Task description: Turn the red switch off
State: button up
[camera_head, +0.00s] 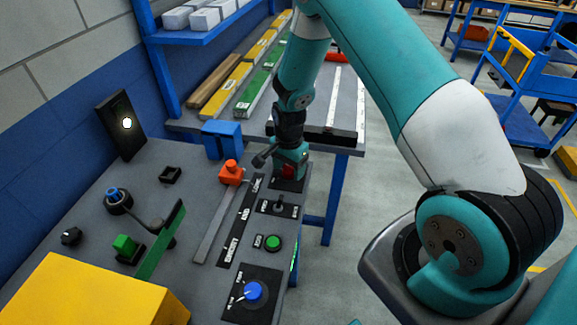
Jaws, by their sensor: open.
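A small red piece, which looks like the red switch (287,171), shows on a black plate (287,185) near the right edge of the grey panel table. My teal gripper (290,165) points down right over it and hides most of it. I cannot tell whether the fingers touch it, nor which way the switch is set. The gripper is open, but its fingers are hard to make out.
An orange-red knob (231,172) on a slide track stands left of the gripper. Nearer are a black toggle (279,205), a green button (273,243) and a blue dial (253,292). A yellow box (95,295) is at front left. A lit black panel (125,124) stands by the wall.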

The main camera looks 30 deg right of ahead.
jog(key=shift+f, duration=0.25)
jog(key=c, duration=0.9)
